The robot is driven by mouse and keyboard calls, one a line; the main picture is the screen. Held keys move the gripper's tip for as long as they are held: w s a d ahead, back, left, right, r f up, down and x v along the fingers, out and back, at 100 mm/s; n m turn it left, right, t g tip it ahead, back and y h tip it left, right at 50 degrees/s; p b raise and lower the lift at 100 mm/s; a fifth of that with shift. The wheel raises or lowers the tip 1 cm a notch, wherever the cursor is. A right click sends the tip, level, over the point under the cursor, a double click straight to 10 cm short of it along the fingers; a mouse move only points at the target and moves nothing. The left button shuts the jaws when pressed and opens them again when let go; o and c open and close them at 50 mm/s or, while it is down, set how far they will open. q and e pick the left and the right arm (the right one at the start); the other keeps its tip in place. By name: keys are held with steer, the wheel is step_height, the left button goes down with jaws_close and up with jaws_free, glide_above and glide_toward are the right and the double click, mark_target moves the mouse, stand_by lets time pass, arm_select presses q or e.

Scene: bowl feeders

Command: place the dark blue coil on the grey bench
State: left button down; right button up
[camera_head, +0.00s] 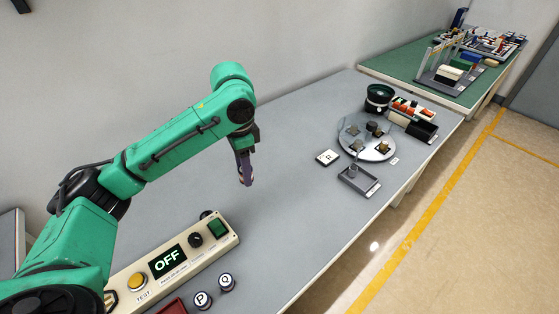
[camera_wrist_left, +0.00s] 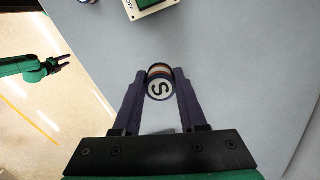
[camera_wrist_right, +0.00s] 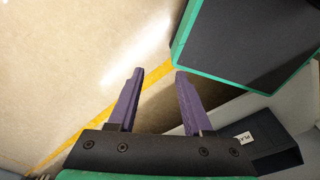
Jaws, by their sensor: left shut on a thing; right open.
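My left gripper (camera_head: 245,182) is above the grey bench (camera_head: 290,205), its fingers pointing down. In the left wrist view its fingers (camera_wrist_left: 160,78) are shut on a round coil (camera_wrist_left: 160,90) with a white top marked S. The coil's side shows dark, pale and reddish bands; I cannot tell its main colour surely. The gap between coil and bench cannot be judged. Two dark blue coils with white tops, P (camera_head: 203,300) and Q (camera_head: 227,282), stand on the bench at the bottom. My right gripper (camera_wrist_right: 160,72) is open and empty, over the floor.
A control panel (camera_head: 145,284) reading OFF lies at the near left of the bench, beside a red tray edge (camera_head: 173,307). A round disc (camera_head: 349,132), a card marked R (camera_head: 327,158) and a grey tray (camera_head: 366,185) stand further back. The bench's middle is clear.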

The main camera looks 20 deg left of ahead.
arm_select(q)
step_height(320, 180, down, 8)
steer(key=s+d+r, duration=0.1)
steer(key=s, duration=0.2)
glide_above(252, 225)
step_height(252, 225, down, 6)
steer(key=shift+r, duration=0.25)
step_height(252, 225, down, 3)
steer(key=shift+r, duration=0.1)
step_height(252, 225, down, 2)
steer(key=shift+s+d+f, duration=0.1)
steer(key=shift+f, duration=0.25)
steer(key=shift+c, duration=2.3)
jaws_free()
arm_select(e)
steer(key=s, duration=0.2)
steer(key=s+d+f, duration=0.1)
